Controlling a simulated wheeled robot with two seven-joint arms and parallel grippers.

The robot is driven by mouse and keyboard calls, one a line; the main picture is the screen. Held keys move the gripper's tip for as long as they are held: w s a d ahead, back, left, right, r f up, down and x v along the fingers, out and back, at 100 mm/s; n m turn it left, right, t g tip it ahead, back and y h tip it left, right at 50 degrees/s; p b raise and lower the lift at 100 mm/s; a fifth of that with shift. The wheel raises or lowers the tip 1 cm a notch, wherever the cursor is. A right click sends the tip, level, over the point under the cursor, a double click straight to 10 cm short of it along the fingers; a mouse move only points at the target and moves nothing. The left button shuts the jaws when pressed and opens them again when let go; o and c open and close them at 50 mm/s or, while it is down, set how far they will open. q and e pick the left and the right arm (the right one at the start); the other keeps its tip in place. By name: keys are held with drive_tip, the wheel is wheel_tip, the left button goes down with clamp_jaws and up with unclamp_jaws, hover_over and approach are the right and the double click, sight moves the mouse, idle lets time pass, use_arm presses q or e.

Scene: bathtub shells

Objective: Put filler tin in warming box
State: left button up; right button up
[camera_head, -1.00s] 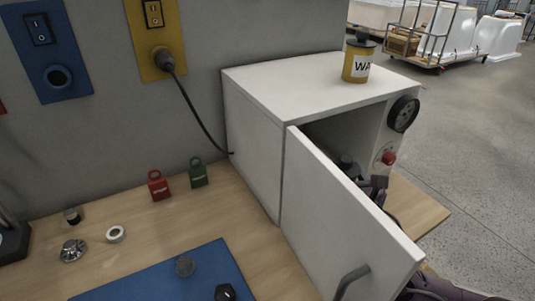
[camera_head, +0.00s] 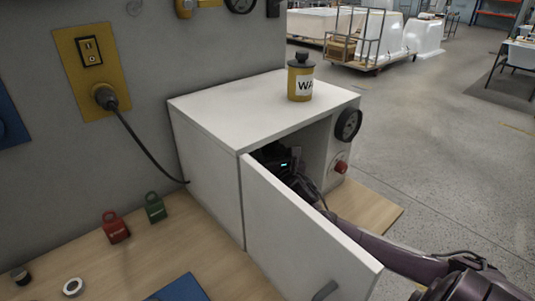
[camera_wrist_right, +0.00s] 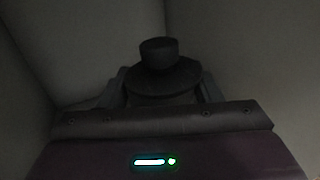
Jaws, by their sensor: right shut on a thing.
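The white warming box (camera_head: 240,110) stands on the bench with its door (camera_head: 300,235) swung open. My right arm reaches in behind the door, and my right gripper (camera_head: 268,157) is inside the box, mostly hidden by the door. In the right wrist view, my right gripper (camera_wrist_right: 165,88) is shut on a dark capped tin (camera_wrist_right: 162,72), taken to be the filler tin. Its cap and shoulder show between the fingers; its label, its base and any contact with the box floor are hidden. My left gripper is not in view.
A cable (camera_head: 147,148) runs behind.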

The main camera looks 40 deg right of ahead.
drive_tip(key=x, duration=0.4)
drive_tip(key=shift+r+p, duration=0.15)
drive_tip(key=shift+p, duration=0.15)
drive_tip(key=shift+w+d, duration=0.1)
drive_tip(key=shift+w, duration=0.05)
wheel_tip(320, 180, down, 3)
drive_tip(key=shift+r+p, duration=0.25)
drive_tip(key=shift+p, duration=0.15)
drive_tip(key=shift+f, duration=0.6)
drive_tip(key=o, duration=1.7)
drive_tip(key=shift+f, duration=0.15)
